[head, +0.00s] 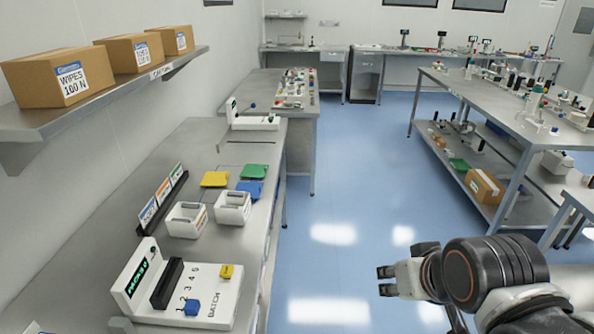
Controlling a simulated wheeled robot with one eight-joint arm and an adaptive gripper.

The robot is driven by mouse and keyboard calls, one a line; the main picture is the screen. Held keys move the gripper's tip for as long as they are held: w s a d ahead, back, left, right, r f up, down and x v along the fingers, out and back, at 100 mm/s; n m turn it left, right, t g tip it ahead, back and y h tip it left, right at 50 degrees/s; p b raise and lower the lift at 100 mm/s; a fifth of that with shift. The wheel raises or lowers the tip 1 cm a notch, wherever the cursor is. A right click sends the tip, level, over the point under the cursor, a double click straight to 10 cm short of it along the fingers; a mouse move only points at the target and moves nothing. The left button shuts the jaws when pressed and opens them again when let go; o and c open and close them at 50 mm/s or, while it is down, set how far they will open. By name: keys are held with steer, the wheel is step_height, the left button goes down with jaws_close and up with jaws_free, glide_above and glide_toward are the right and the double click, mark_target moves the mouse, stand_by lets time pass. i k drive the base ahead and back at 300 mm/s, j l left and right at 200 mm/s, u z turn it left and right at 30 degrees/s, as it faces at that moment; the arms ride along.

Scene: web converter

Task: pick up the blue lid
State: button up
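A flat blue lid (249,189) lies on the steel bench at left, near its right edge. It lies just in front of a green lid (254,171) and to the right of a yellow lid (214,179). My gripper (385,280) is at the lower right, over the blue floor and well apart from the bench and the lid. Its two short dark fingertips point left with a small gap between them, and nothing shows between them.
Two white bins (233,208) stand just in front of the lids. A white batch device (210,296) with a blue block (192,307) sits nearer. A shelf with cardboard boxes (50,78) overhangs the bench at left. The floor (350,180) between the benches is clear.

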mark_target(254, 189)
steer(key=i+l+z, duration=0.15)
steer(key=i, duration=0.7)
steer(key=i+l+z, duration=0.1)
steer(key=i, duration=0.7)
steer(key=i+l+u, duration=0.1)
steer(key=i+u, duration=0.2)
steer(key=u, duration=0.15)
steer(key=i+l+u, duration=0.2)
steer(key=u, duration=0.2)
steer(key=i+l+u, duration=0.3)
steer(key=u, duration=0.15)
steer(key=i+l+u, duration=0.25)
steer(key=l+u, duration=0.2)
